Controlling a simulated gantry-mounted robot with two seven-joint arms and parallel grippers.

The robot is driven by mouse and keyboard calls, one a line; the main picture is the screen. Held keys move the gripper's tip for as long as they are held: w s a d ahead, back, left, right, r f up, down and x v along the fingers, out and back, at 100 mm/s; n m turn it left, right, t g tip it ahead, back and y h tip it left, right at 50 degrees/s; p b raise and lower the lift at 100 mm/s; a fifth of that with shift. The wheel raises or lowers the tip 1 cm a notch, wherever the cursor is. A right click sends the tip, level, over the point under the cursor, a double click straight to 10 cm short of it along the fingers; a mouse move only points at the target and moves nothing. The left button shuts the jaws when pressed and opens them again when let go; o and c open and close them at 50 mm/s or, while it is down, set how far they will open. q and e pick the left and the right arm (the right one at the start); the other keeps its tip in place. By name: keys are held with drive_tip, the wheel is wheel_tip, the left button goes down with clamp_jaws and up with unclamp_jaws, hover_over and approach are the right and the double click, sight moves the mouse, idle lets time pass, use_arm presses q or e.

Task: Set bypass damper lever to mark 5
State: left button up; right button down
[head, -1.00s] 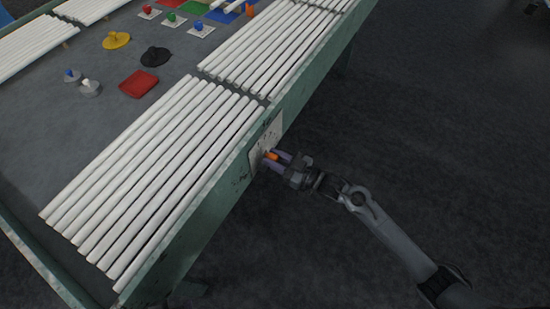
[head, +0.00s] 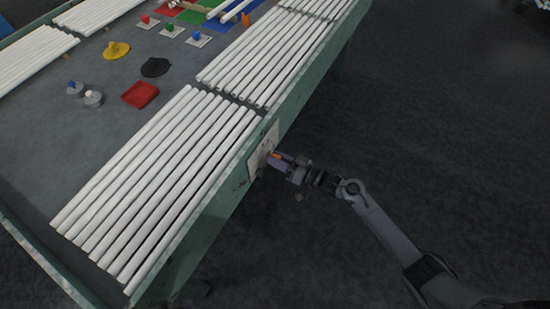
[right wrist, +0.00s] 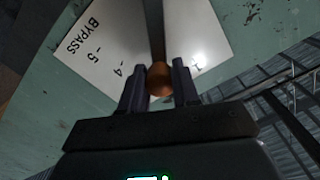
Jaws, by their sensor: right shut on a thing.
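The bypass damper plate (head: 262,150) is a pale label on the green side of the table. In the right wrist view the plate (right wrist: 98,48) reads "BYPASS", with marks 5 and 4 left of the lever and a partly hidden, unreadable mark to the right. The dark lever (right wrist: 156,35) runs down over the plate to an orange knob (right wrist: 160,78); some marks are hidden behind it and the fingers. My right gripper (right wrist: 159,85) is shut on the knob, one finger on each side. In the head view the right gripper (head: 281,160) is at the plate. My left gripper is not in view.
White glass tubes (head: 165,180) lie in rows on the table beside the plate. Farther back are a red tray (head: 140,95), a black piece (head: 155,67) and a yellow piece (head: 116,50). The floor (head: 440,140) right of the table is clear.

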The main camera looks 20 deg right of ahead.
drive_tip(key=m, duration=0.1)
drive_tip(key=w+d+f+m, duration=0.1)
drive_tip(key=m, duration=0.1)
drive_tip(key=shift+d+p, duration=0.15)
drive_tip(key=shift+p, duration=0.15)
drive_tip(key=shift+w+d+f+m+b, duration=0.2)
drive_tip(key=shift+d+f+m, duration=0.1)
drive_tip(key=shift+f+m, duration=0.75)
drive_tip(key=shift+w+d+f+m+b, duration=0.2)
drive_tip(key=shift+f+m, duration=0.45)
drive_tip(key=shift+m, duration=0.85)
drive_tip(key=shift+w+d+f+m+b, duration=0.2)
drive_tip(key=shift+d+f+m, duration=0.15)
drive_tip(key=shift+f+m, duration=0.7)
drive_tip(key=shift+r+m, duration=0.1)
drive_tip(key=shift+m, duration=0.2)
drive_tip(key=c, duration=0.8)
unclamp_jaws()
drive_tip(key=shift+s, duration=0.1)
